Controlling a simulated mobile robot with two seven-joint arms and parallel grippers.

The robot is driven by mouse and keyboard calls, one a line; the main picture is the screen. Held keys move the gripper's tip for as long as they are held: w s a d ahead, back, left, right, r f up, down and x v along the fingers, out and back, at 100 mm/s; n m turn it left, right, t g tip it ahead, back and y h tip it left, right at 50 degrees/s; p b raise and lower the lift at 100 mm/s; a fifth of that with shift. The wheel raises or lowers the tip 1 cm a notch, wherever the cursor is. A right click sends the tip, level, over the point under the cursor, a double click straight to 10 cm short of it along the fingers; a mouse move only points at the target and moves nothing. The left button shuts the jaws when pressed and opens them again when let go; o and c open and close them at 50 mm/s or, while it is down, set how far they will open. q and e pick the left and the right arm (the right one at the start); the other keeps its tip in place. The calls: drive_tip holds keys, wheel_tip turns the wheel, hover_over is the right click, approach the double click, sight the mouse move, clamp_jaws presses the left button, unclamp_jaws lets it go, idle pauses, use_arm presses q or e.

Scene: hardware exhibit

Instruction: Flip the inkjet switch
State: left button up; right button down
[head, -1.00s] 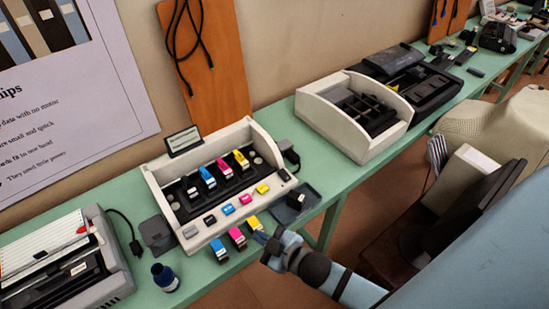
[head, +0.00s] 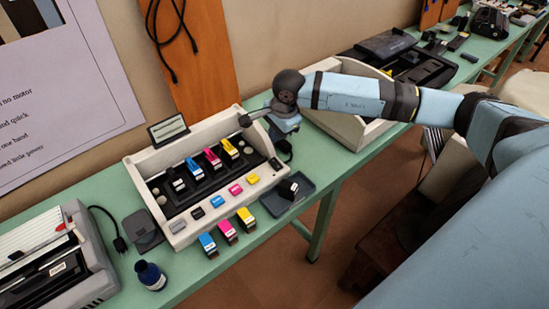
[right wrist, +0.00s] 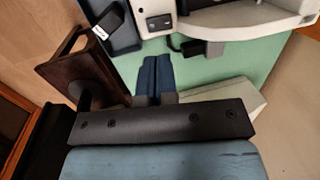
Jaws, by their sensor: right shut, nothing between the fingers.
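The cream inkjet printer (head: 180,229) stands on the green table, with several coloured cartridges in its open bay. A small dark rocker switch (head: 275,163) is at the right end of its front panel. It also shows in the right wrist view (right wrist: 159,22), near the top. I cannot tell which way the switch is set. My left gripper is not in view.
A dark tray (head: 270,208) with a black cartridge sits right of the printer. Several loose cartridges stand in front of it. An ink bottle (head: 150,275) and another printer (head: 75,270) are at left. A cream machine (head: 340,130) stands behind my right arm.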

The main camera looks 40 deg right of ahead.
drive_tip(key=d, duration=0.2)
drive_tip(key=p, duration=0.3)
approach(273, 161)
drive_tip(key=shift+h, duration=0.3)
drive_tip(key=f, duration=0.2)
drive_tip(key=w+f, duration=0.1)
drive_tip(key=f, duration=0.4)
drive_tip(key=shift+w+a+f, duration=0.15)
drive_tip(key=shift+a, duration=0.15)
